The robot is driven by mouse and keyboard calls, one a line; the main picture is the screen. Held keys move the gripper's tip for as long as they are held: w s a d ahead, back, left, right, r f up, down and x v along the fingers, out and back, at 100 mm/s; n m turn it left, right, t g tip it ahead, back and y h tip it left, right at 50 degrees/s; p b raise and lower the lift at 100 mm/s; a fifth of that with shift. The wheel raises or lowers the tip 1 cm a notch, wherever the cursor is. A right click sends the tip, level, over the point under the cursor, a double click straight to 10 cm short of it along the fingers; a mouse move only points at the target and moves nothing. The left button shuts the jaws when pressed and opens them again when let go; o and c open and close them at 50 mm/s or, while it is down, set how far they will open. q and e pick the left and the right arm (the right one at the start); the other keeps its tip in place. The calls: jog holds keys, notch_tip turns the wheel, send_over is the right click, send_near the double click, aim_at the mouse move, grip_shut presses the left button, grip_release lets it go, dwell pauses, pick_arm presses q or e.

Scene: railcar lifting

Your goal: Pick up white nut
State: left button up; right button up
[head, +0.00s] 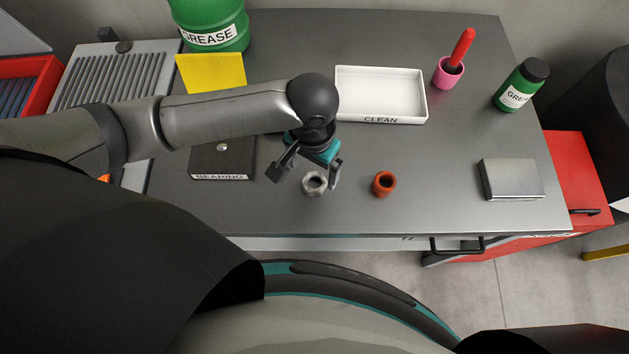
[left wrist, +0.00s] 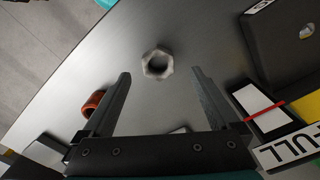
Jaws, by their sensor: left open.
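The white nut (head: 315,183) lies flat on the grey workbench (head: 440,190), close to its front edge. In the left wrist view the nut (left wrist: 157,64) shows as a pale hexagonal ring with a dark hole, just beyond the fingertips and roughly midway between them. My left gripper (head: 309,172) is open above the nut, with a finger on either side of it in the head view. In the left wrist view the two fingers (left wrist: 162,73) are spread with nothing between them. My right gripper is not in either view.
An orange-red ring-shaped part (head: 384,184) stands right of the nut. A dark BEARING box (head: 215,165) is to the left. A white CLEAN tray (head: 425,98) lies behind. A silver box (head: 511,179) sits at right. The bench between the orange-red part and silver box is clear.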

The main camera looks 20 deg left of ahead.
aim_at(314, 181)
pick_arm(q)
notch_tip(314, 181, down, 5)
jog(key=shift+d+f+b, duration=0.15)
jog(key=shift+b, duration=0.35)
jog(key=shift+w, duration=0.1)
grip_shut()
dwell(0.4)
